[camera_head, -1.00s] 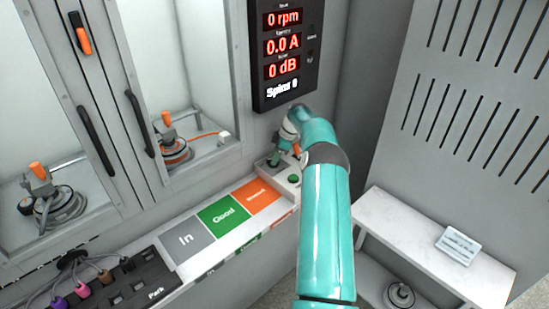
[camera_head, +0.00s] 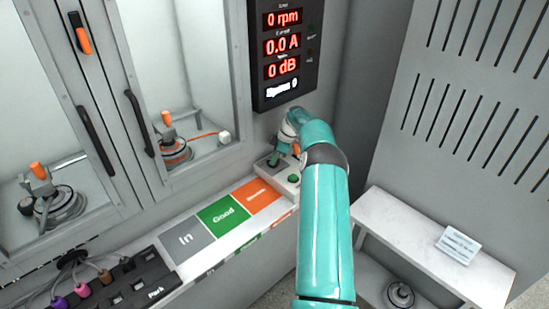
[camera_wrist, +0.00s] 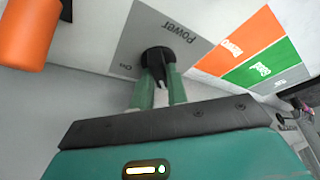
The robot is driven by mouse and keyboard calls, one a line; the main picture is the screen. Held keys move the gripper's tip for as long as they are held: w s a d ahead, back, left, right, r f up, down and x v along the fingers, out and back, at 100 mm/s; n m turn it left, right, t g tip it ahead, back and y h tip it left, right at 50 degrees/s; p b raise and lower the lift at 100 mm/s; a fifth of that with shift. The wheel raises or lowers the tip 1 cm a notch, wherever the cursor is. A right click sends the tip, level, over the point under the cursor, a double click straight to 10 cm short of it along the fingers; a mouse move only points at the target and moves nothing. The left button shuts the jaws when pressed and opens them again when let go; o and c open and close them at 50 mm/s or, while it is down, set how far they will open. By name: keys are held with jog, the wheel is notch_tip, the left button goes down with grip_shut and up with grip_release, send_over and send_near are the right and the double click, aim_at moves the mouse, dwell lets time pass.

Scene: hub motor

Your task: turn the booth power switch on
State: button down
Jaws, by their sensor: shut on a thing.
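The booth power switch (camera_wrist: 156,54) is a black round switch on a grey plate (camera_wrist: 165,30) marked "Power" and "On" in the wrist view. My gripper (camera_wrist: 158,84), with its green fingers, is shut on the switch, one finger on each side of its lever. The fingers hide part of the lever, and I cannot tell its exact position. In the head view my gripper (camera_head: 274,160) reaches down to the plate at the right end of the ledge, beyond the coloured squares. The display (camera_head: 284,46) above reads 0 rpm, 0.0 A and 0 dB.
An orange cylinder (camera_wrist: 27,30) stands close by in the wrist view. Grey, green (camera_head: 223,214) and orange squares line the ledge. Hub motors (camera_head: 172,150) sit behind the booth doors. A white shelf (camera_head: 400,222) stands at right.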

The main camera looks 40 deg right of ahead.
jog(key=m+h, duration=0.1)
jog(key=m, duration=0.3)
jog(key=shift+s+a+t, duration=0.1)
jog(key=shift+a+t, duration=0.05)
jog(key=shift+t, duration=0.25)
jog(key=m+h, duration=0.2)
jog(key=m, duration=0.2)
jog(key=shift+a+m, duration=0.1)
jog(key=shift+m, duration=0.2)
jog(key=m+h, duration=0.1)
jog(key=m, duration=0.1)
jog(key=m+h, duration=0.1)
jog(key=m, duration=0.2)
jog(key=shift+a, duration=0.2)
jog(key=shift+m+g+h, duration=0.3)
jog(key=shift+m+h, duration=0.3)
jog(key=shift+m, duration=1.3)
jog(key=c, duration=1.4)
grip_release()
